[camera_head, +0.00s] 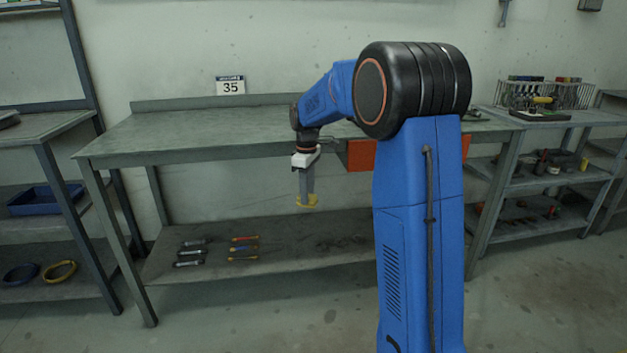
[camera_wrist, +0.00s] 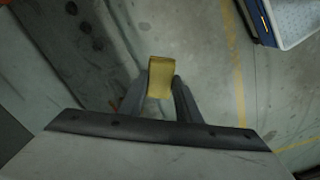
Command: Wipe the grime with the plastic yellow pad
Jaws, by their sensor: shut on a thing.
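My gripper (camera_head: 306,190) points down in front of the workbench and is shut on the yellow pad (camera_head: 306,202). In the wrist view the pad (camera_wrist: 161,78) sits between the two dark fingertips of my gripper (camera_wrist: 161,90), with its far end sticking out past them. The pad hangs in the air, below the level of the bench top and apart from it. Dark spots that may be grime (camera_wrist: 85,27) show on a grey surface at the upper left of the wrist view; I cannot tell for sure what they are.
The workbench (camera_head: 190,130) has a mostly bare top and a lower shelf (camera_head: 200,272) with several hand tools. A sign numbered 35 (camera_head: 230,86) stands at its back. Shelving with tools (camera_head: 545,170) is at right, another rack (camera_head: 40,128) at left. Floor (camera_head: 540,290) is clear at right.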

